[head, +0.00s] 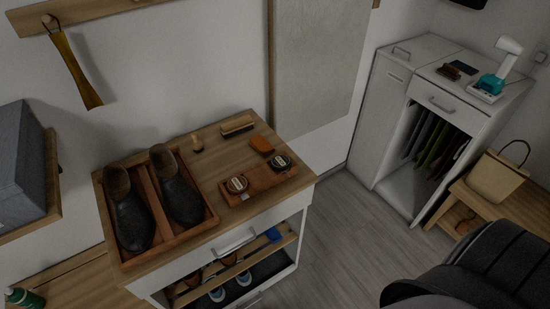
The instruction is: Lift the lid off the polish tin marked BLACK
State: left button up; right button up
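Two small round polish tins sit on a reddish-brown tray (258,184) at the front right of the wooden cabinet top. The left tin (237,184) has a dark top with a pale label and a brown tint. The right tin (281,161) looks blacker, also with a pale label. The lettering is too small to read, so I cannot tell for sure which is marked BLACK. Both tins look closed. Neither of my grippers is in view.
A brush (237,126), an orange-brown block (262,145) and a small wooden-handled item (197,145) lie behind the tins. Floor (335,225) is open to the right.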

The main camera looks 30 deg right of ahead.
aim_at(280, 163)
jog(key=z, duration=0.95)
jog(key=i+l+u, duration=0.1)
jog(key=i+l, duration=0.05)
jog(key=i, duration=0.05)
